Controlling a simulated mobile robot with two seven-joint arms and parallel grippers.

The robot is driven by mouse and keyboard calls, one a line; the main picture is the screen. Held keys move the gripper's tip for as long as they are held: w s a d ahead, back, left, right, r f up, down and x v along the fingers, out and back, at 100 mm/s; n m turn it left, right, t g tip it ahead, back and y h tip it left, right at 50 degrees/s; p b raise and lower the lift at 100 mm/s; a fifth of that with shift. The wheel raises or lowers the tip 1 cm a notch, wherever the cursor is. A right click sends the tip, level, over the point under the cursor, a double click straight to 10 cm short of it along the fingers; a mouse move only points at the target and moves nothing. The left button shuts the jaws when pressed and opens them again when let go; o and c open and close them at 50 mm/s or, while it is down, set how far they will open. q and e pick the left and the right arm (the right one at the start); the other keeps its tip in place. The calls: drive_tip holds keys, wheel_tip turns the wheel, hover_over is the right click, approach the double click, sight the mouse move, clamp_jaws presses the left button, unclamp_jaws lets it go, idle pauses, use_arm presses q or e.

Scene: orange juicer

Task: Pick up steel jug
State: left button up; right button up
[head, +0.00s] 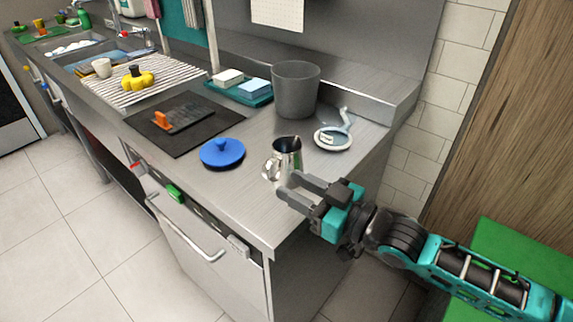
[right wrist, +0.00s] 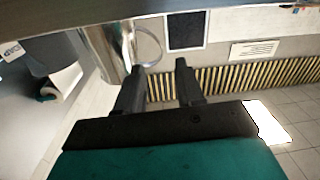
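The steel jug (head: 288,153) stands upright on the steel counter near its front right corner, with its handle toward the front left. My right gripper (head: 287,184) is open just in front of the jug, its fingers pointing left, with nothing held. In the right wrist view the jug (right wrist: 98,48) is at the upper left, and its ring-shaped handle (right wrist: 159,48) reaches into the space ahead of the gripper (right wrist: 155,62). One finger overlaps the jug's side in that view; I cannot tell whether they touch. My left gripper is out of view.
A blue lid (head: 222,153) lies left of the jug. A grey bin (head: 296,90) stands behind it, and a white round item with a pale blue handle (head: 333,138) is to its right. The counter's front edge is close to my gripper.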

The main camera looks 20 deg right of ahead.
sight(267, 176)
drive_tip(key=shift+f+x, duration=0.1)
drive_tip(key=shift+x, duration=1.2)
drive_tip(key=shift+f+x, duration=0.15)
drive_tip(key=shift+x, duration=1.15)
drive_tip(key=shift+c, duration=0.2)
clamp_jaws()
